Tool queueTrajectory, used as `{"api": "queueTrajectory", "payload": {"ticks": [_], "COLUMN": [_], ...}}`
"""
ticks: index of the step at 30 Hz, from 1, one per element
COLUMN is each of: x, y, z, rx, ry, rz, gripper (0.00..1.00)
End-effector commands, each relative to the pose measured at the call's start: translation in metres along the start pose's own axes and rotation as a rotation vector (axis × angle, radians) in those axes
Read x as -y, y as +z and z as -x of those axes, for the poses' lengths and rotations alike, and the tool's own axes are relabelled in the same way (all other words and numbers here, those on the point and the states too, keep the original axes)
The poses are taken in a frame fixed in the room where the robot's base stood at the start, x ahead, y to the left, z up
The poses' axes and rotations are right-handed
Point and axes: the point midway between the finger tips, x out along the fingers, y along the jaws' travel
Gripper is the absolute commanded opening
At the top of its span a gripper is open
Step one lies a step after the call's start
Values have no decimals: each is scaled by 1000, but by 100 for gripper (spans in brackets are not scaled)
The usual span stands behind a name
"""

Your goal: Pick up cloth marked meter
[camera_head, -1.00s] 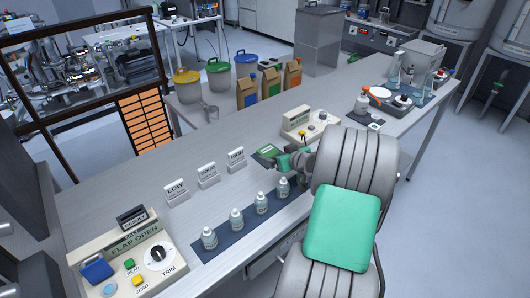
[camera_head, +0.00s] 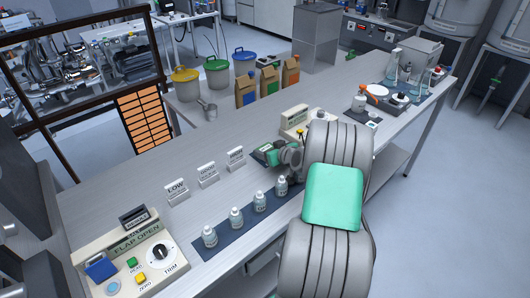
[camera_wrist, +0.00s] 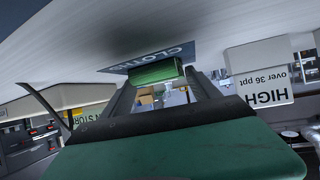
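A green folded cloth (camera_head: 262,152) lies on a dark mat at the middle of the bench. In the wrist view the cloth (camera_wrist: 155,72) sits beside the mat's CLOTHS lettering. I cannot read a "meter" mark on it. My gripper (camera_head: 275,157) is low over the bench at the cloth and hides part of it. In the wrist view my gripper (camera_wrist: 163,82) has its two fingers apart, with the cloth at their tips. I cannot tell whether the fingers touch it.
LOW (camera_head: 176,193) and HIGH (camera_head: 236,159) cards stand left of the gripper, with another card between. Several bottles (camera_head: 260,202) stand on a dark strip in front. A beige meter box (camera_head: 297,120) is just behind. A FLAP OPEN control box (camera_head: 130,260) is at front left.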

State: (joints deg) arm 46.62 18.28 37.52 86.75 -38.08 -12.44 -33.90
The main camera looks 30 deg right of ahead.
Motion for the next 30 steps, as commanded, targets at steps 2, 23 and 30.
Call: {"api": "queueTrajectory", "payload": {"ticks": [2, 23, 30], "x": [0, 0, 2], "y": [0, -3, -30], "z": [0, 1, 18], "rx": [0, 0, -2], "ry": [0, 0, 1], "rz": [0, 1, 3], "gripper": [63, 31, 31]}}
